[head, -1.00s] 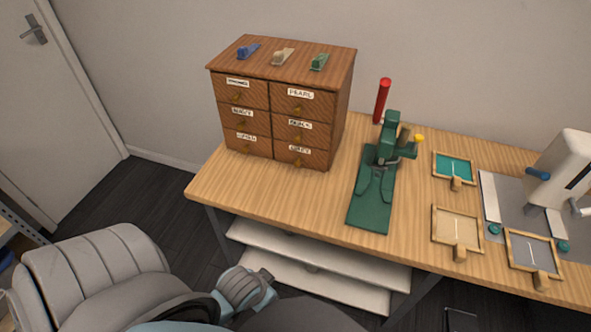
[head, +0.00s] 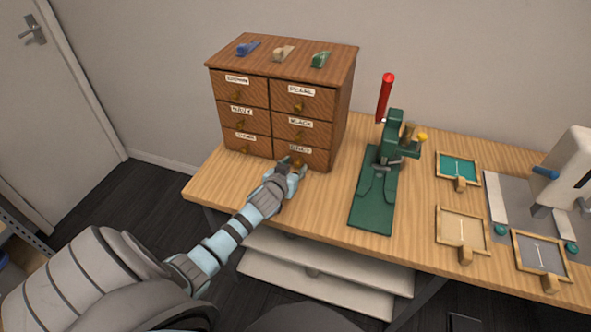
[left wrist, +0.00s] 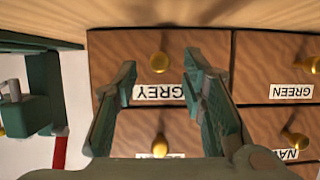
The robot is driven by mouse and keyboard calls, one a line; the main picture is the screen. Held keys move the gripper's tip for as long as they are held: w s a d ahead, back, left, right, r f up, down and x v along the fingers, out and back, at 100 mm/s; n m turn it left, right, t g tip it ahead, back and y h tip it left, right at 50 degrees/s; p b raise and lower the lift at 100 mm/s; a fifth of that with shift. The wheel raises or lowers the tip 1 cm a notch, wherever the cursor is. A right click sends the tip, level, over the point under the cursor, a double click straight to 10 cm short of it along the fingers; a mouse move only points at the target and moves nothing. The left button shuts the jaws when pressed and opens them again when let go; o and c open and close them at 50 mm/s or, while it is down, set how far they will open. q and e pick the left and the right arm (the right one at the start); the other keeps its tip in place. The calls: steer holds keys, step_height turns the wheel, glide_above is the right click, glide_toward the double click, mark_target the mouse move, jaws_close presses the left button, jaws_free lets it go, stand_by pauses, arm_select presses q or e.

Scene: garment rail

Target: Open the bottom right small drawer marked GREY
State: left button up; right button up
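The wooden drawer cabinet (head: 343,105) stands at the back left of the table. Its bottom right drawer (head: 318,160) is shut and carries the GREY label; in the left wrist view, the label (left wrist: 158,91) and the round brass knob (left wrist: 159,62) face me, turned over. My left gripper (head: 292,166) is in front of that drawer and partly hides its knob in the head view. In the left wrist view the gripper (left wrist: 162,72) is open, its fingers on either side of the knob in the picture. Contact cannot be told. My right gripper is out of view.
The other drawers, such as GREEN (left wrist: 292,70), are shut. Small coloured clips, such as the blue one (head: 248,48), lie on top of the cabinet. A green press (head: 378,185) stands to its right, with small framed trays (head: 457,152) beyond.

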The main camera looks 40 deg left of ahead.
arm_select(q)
steer(key=shift+x, duration=0.8)
steer(key=shift+c, duration=0.3)
jaws_close()
